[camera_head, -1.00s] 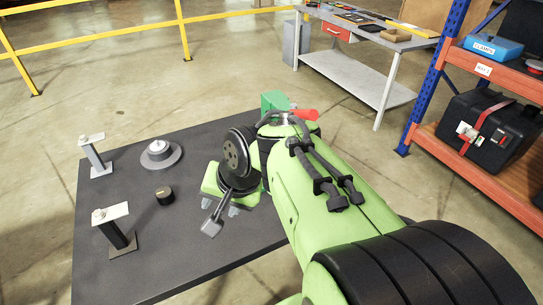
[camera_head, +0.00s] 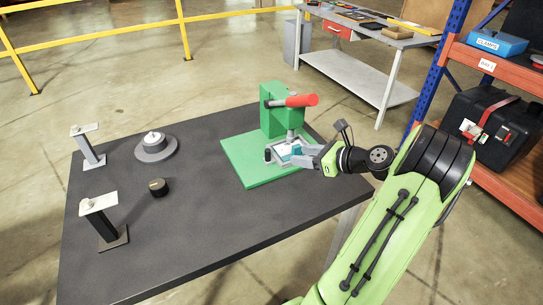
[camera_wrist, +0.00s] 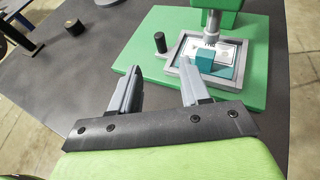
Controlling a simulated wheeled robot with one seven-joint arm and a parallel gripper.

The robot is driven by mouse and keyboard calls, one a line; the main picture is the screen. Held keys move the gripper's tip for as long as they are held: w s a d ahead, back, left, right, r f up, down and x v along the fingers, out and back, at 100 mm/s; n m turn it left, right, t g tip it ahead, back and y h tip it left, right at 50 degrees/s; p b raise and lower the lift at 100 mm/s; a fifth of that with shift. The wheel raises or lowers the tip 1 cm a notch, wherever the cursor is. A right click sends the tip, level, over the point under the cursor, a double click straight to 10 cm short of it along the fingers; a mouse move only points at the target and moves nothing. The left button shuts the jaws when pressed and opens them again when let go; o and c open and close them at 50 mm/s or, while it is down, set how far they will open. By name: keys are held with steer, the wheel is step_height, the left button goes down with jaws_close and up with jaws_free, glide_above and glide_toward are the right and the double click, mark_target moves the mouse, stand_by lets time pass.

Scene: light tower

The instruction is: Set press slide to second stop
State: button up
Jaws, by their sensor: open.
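The green press (camera_head: 278,113) with a red lever (camera_head: 295,101) stands on a green base plate (camera_head: 247,161) on the dark table. Its slide is a grey tray-like frame (camera_head: 274,162) under the ram, with an upright black knob (camera_head: 267,154) at its left. The slide also shows in the wrist view (camera_wrist: 185,74), holding a white printed card (camera_wrist: 232,48) and a teal block (camera_wrist: 222,66). The knob (camera_wrist: 160,43) stands beyond my fingertips there. My gripper (camera_head: 303,160) is open and empty at the slide's right side; the wrist view shows its spread fingers (camera_wrist: 160,84). I cannot tell any stop marks.
On the table's left are two posts with flat tops (camera_head: 87,150) (camera_head: 110,232), a grey round disc (camera_head: 156,148) and a small black knob-like cylinder (camera_head: 158,187). The table front is clear. An orange shelf (camera_head: 480,160) stands at the right.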

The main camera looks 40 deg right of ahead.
mark_target(272, 162)
steer(key=b+x, duration=0.3)
steer(key=x, duration=0.9)
steer(key=shift+w+f+b, duration=0.25)
steer(key=shift+b, duration=0.05)
jaws_close()
